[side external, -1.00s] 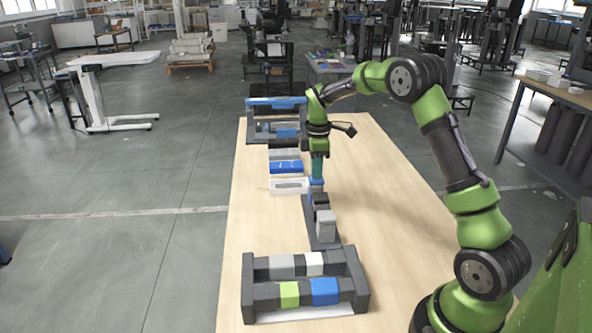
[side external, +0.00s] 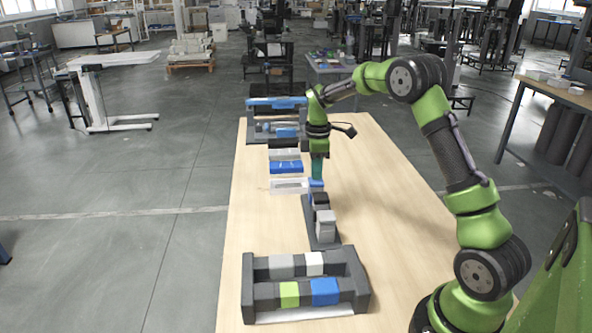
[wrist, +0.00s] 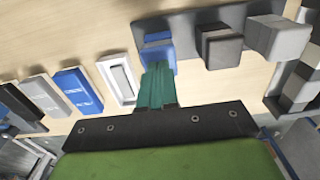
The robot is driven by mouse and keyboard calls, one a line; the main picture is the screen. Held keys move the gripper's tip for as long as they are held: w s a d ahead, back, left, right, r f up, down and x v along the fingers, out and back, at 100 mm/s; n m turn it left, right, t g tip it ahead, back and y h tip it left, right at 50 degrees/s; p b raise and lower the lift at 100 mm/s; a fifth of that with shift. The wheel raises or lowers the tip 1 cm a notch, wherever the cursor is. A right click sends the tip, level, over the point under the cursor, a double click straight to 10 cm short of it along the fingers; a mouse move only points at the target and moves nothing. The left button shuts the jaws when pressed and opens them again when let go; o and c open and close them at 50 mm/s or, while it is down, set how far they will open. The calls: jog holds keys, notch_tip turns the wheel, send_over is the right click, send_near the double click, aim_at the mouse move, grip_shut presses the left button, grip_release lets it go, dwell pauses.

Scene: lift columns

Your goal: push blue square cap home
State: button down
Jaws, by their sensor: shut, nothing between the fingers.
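The blue square cap (side external: 315,184) is at the far end of a dark grey base plate (side external: 308,211). It also shows in the wrist view (wrist: 158,56), just beyond my fingertips. My gripper (side external: 317,177) points down with its teal fingers shut and empty. The fingertips (wrist: 158,68) are at the cap's top, touching or very close; I cannot tell which. Whether the cap is fully seated is hidden. A black-topped column (side external: 320,199) and a light grey column (side external: 325,221) stand on the same plate, nearer the side camera.
White (side external: 289,186), blue (side external: 286,167), grey (side external: 284,155) and black (side external: 283,143) trays line up left of my gripper. A dark rack with coloured blocks (side external: 325,291) stands at the front; another rack (side external: 276,104) is at the back. The table's right side is clear.

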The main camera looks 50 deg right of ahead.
jog(key=shift+r, duration=0.15)
notch_tip(320, 180, up, 8)
jog(key=shift+r, duration=0.15)
dwell(0.7)
jog(key=s+a+r+m+t+y, duration=0.1)
jog(key=s+a+r+m+t, duration=0.1)
jog(key=s+a+m, duration=0.4)
jog(key=s+a+r+m+t, duration=0.3)
jog(key=s+a+m+t, duration=0.2)
jog(key=s+a, duration=1)
jog(key=shift+s+a+r+m+y, duration=0.35)
jog(key=shift+s+m, duration=0.4)
jog(key=shift+m, duration=0.45)
jog(key=shift+d+f, duration=0.1)
jog(key=shift+f, duration=0.05)
